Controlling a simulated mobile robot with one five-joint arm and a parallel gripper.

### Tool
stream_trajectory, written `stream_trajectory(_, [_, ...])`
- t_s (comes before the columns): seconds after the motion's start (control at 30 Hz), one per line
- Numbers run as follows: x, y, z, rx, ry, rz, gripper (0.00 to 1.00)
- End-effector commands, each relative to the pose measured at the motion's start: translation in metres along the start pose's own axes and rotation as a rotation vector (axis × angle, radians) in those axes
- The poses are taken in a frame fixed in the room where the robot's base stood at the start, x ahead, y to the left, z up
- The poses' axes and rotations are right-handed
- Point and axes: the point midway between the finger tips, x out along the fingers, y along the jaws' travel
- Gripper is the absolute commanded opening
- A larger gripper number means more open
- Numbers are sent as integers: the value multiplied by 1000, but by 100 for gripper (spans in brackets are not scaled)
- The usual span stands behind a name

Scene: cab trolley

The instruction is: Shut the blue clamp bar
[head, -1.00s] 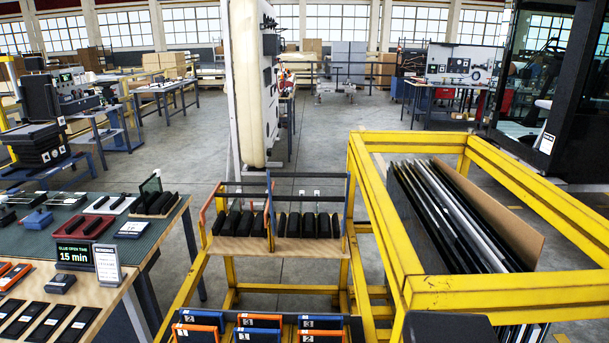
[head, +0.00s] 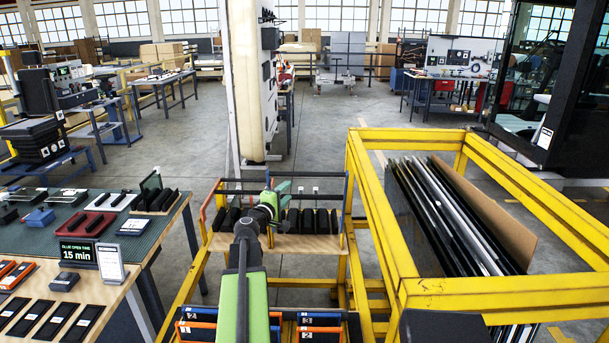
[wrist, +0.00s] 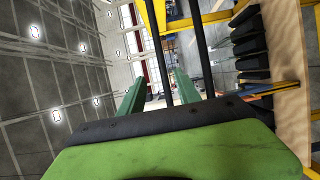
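The blue clamp bar (head: 347,192) is on the right half of the pad rack. Its blue side arms stand up from the wooden shelf (head: 318,247), carrying a dark crossbar above the black pads. My gripper (head: 282,192) is at the left end of this bar and hides part of it in the head view. In the wrist view my gripper (wrist: 158,80) has its green fingers apart. One dark bar (wrist: 154,48) appears between them, and another dark bar (wrist: 202,48) passes beside the right finger. Contact cannot be told.
A red clamp arm (head: 205,205) stands at the rack's left end. A yellow frame (head: 400,240) holding dark panels stands close on the right. A workbench (head: 150,240) with small parts is on the left. Blue and orange bins (head: 320,318) are in front.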

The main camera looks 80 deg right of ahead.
Motion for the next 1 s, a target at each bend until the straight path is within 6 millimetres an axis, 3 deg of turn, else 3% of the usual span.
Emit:
stream_trajectory(0.6, [144,-1,-3,3,0,-2,40])
stream_trajectory(0.8, [165,-1,-2,3,0,-2,40])
stream_trajectory(1.0, [168,-1,-2,3,1,-2,40])
